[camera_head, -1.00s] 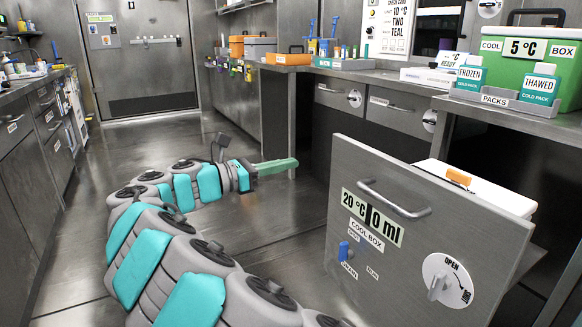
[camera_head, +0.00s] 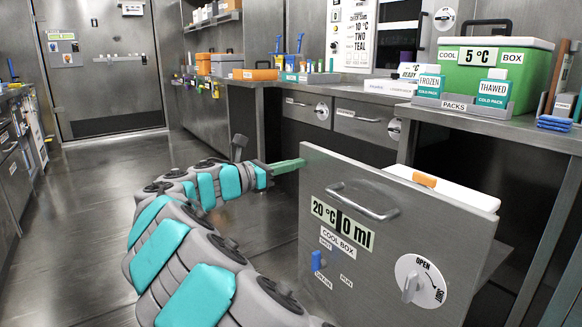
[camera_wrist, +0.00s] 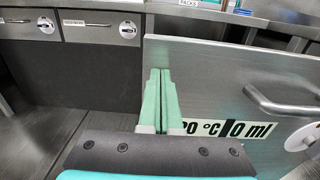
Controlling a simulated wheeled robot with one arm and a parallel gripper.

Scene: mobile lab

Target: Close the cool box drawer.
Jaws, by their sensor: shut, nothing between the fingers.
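The cool box drawer stands pulled out, with its grey metal front (camera_head: 455,225) facing me in the head view. The front has a bar handle (camera_head: 362,205), a "20 °C 0 ml COOL BOX" label, a blue slider (camera_head: 318,261) and a round white OPEN knob (camera_head: 420,281). A white box with an orange tab (camera_head: 424,180) shows behind the front. My gripper (camera_head: 290,166) has green fingers pressed together, empty, at the upper left edge of the front. In the wrist view the fingers (camera_wrist: 160,95) overlap the front's left edge (camera_wrist: 190,60); I cannot tell whether they touch it.
Closed drawers (camera_head: 370,126) sit under the counter behind. On the counter are a green cool box (camera_head: 490,80) and a cold pack rack (camera_head: 462,106). The floor (camera_head: 90,240) to the left is clear.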

